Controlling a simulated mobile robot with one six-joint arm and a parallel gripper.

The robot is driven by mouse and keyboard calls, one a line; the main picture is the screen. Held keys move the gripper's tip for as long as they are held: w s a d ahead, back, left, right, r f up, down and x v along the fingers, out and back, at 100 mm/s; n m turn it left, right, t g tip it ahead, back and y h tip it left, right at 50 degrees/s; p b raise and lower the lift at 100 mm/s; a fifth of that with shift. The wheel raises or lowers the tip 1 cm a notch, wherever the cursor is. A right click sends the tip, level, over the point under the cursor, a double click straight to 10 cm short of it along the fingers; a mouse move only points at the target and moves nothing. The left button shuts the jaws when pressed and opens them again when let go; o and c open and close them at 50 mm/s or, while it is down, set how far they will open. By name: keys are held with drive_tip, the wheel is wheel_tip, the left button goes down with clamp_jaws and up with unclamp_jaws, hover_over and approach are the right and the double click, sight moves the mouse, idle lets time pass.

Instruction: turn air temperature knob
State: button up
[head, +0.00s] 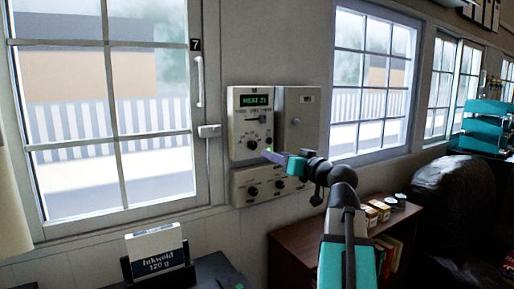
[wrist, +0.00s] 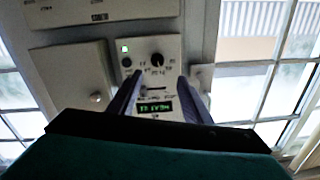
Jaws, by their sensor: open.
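A cream control panel (head: 236,124) hangs on the wall between two windows, with a green display (head: 256,100) reading "HEAT 21" and a slider below it. A black round knob (head: 252,144) sits low on the panel. The labels are too small to read. Contact cannot be told.
A plain box (head: 300,118) adjoins the panel on the right. A lower panel (head: 240,185) with several knobs is beneath. A window handle (head: 209,130) is to the left. A brown shelf (head: 290,240) with small boxes stands below right; a labelled card (head: 155,250) stands at lower left.

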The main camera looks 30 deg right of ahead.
drive_tip(key=shift+s+d, duration=0.1)
drive_tip(key=shift+d, duration=0.05)
drive_tip(key=p, duration=0.4)
approach(254, 146)
drive_tip(key=w, duration=0.6)
drive_tip(key=shift+w+r, duration=0.15)
drive_tip(key=shift+w, duration=1)
